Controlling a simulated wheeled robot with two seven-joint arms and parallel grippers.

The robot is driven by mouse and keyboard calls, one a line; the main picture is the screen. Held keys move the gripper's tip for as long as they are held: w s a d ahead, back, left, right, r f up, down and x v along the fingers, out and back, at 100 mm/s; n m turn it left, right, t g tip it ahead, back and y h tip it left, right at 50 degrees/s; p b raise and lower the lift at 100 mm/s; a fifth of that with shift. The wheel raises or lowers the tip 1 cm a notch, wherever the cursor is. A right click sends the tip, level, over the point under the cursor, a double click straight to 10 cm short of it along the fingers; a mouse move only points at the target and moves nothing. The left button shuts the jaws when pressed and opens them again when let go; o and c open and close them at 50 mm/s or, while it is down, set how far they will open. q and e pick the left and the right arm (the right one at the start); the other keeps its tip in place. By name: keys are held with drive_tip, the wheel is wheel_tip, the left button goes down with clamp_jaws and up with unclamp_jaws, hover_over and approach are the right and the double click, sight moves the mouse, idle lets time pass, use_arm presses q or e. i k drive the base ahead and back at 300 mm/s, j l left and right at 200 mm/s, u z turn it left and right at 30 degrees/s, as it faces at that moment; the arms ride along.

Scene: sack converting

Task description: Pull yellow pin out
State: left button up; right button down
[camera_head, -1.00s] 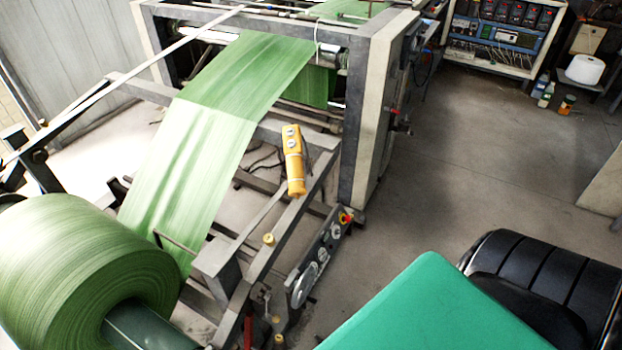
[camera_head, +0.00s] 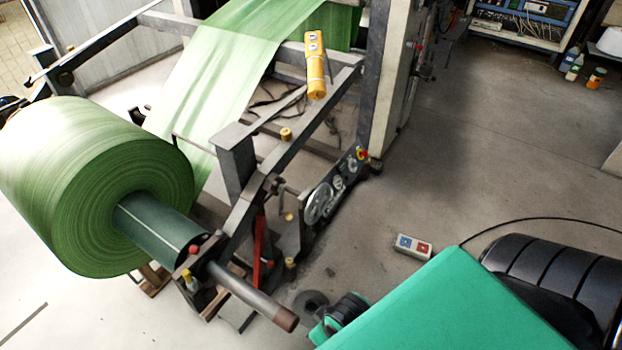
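A small yellow pin (camera_head: 188,277) shows at the shaft holder by the near end of the green roll (camera_head: 90,190). It sits just below a red knob (camera_head: 194,250) and beside the roll's dark shaft (camera_head: 160,225). How deep the pin sits cannot be told at this size. Neither of my grippers is in view.
A brown-tipped bar (camera_head: 255,297) sticks out toward the lower right from the holder. A yellow pendant control (camera_head: 315,65) is on the machine frame. A grey box with red and blue buttons (camera_head: 413,246) lies on the floor.

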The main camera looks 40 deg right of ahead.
sight(185, 273)
drive_tip(key=k+l, duration=0.1)
drive_tip(key=l, duration=0.8)
drive_tip(key=l+z, duration=0.15)
drive_tip(key=l, duration=0.7)
drive_tip(key=i+l+z, duration=0.1)
drive_tip(key=i+l, duration=0.7)
drive_tip(key=k, duration=1.25)
drive_tip(key=u, duration=1.4)
